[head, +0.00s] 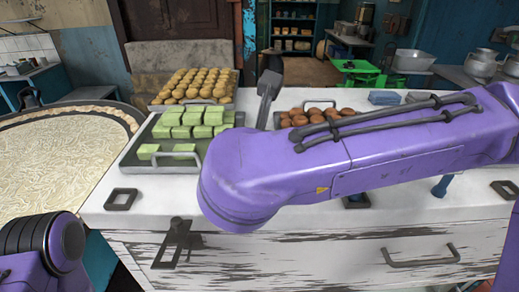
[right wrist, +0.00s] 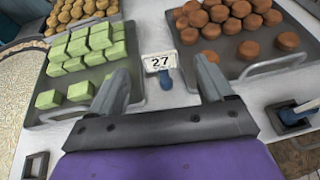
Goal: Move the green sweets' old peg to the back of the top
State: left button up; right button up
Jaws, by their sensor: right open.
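A white sign reading "27" on a blue peg (right wrist: 161,66) stands between the green and brown sweets' trays in the right wrist view. My right gripper (right wrist: 161,88) is open, with a finger on either side of this peg in the picture; I cannot tell how close they are. In the head view only a grey part of this gripper (head: 268,92) shows, and my right arm hides the peg. Green square sweets (head: 188,122) lie in a metal tray (head: 130,157) at left; they also show in the right wrist view (right wrist: 88,45). My left gripper is out of view.
Brown round sweets (right wrist: 225,22) fill the right tray (right wrist: 285,62); yellow round sweets (head: 200,82) lie behind the green ones. An empty dark square frame (head: 121,199) lies at the white top's front left. A blue piece sits in another frame (right wrist: 292,118). A large pan (head: 50,160) stands left.

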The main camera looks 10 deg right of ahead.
jog(key=p+x, duration=0.3)
jog(key=x, duration=0.4)
jog(key=shift+w+f, duration=0.2)
jog(key=shift+w, duration=0.1)
jog(key=shift+w+d+f, duration=0.1)
jog(key=shift+w+f, duration=0.05)
jog(key=c, duration=1)
jog(key=shift+c, duration=0.2)
